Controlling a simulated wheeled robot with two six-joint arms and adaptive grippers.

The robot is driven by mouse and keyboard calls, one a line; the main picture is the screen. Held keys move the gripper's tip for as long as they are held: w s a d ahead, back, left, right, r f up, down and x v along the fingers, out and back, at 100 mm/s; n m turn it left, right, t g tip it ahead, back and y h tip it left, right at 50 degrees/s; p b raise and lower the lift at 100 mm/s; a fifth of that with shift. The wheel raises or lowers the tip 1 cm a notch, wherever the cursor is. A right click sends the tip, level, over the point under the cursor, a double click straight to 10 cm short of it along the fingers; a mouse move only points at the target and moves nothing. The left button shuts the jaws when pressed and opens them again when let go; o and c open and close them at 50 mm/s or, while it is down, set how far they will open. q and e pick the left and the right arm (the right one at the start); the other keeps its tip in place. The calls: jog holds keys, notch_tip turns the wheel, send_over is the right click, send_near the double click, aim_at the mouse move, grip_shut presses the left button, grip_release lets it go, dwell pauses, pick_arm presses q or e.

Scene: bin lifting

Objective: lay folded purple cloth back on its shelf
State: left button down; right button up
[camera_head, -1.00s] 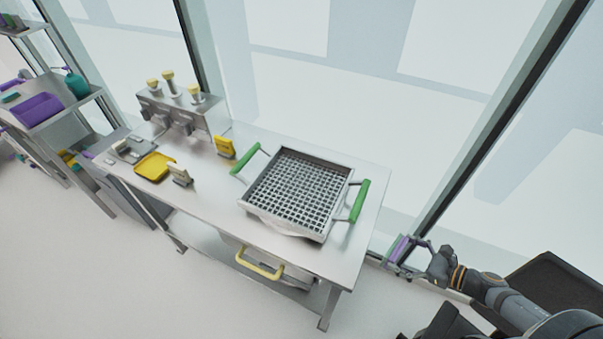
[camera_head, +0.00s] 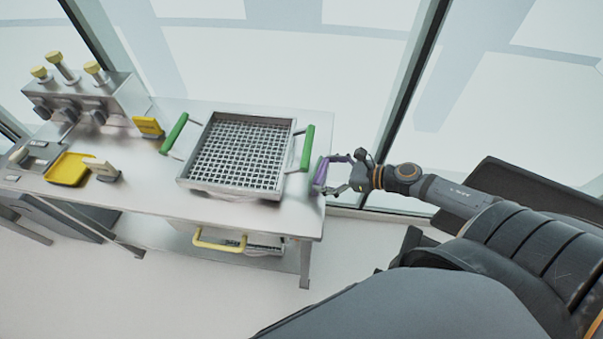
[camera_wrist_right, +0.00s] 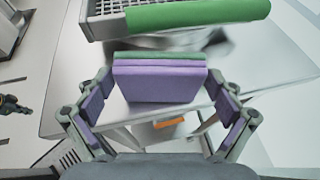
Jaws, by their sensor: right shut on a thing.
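My right gripper (camera_head: 340,174) reaches in from the right and is shut on the folded purple cloth (camera_head: 321,172), off the right end of the steel table. In the right wrist view the cloth (camera_wrist_right: 160,84) is a flat purple block with a green band along its upper edge, between the two fingers of the gripper (camera_wrist_right: 160,108). The fingers have purple inner pads. The cloth's shelf is not in view now. My left gripper is not in view.
The steel table (camera_head: 140,203) bears a mesh basket (camera_head: 186,182) with green handles, a yellow tray (camera_head: 69,169) and a dispenser with yellow knobs (camera_head: 90,98). A yellow handle (camera_head: 218,243) sits below the tabletop. A green handle (camera_wrist_right: 197,14) is close above the cloth in the wrist view.

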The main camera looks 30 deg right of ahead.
aim_at(320, 170)
jog(key=shift+w+a+f+b, duration=0.1)
jog(key=shift+w+a+b, duration=0.45)
jog(key=shift+w+b, duration=0.15)
jog(key=shift+w+a+r, duration=0.2)
jog(key=shift+w+a, duration=0.5)
jog(key=shift+a, duration=0.05)
jog(key=w+a, duration=0.1)
jog(key=w+a+p, duration=0.1)
jog(key=shift+w+a+r, duration=0.1)
jog(key=shift+w, duration=0.2)
jog(key=shift+s+f, duration=0.1)
jog(key=shift+f, duration=0.25)
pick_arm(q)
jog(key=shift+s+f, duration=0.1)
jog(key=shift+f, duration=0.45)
pick_arm(e)
jog(key=o, duration=0.8)
jog(key=shift+c, duration=0.2)
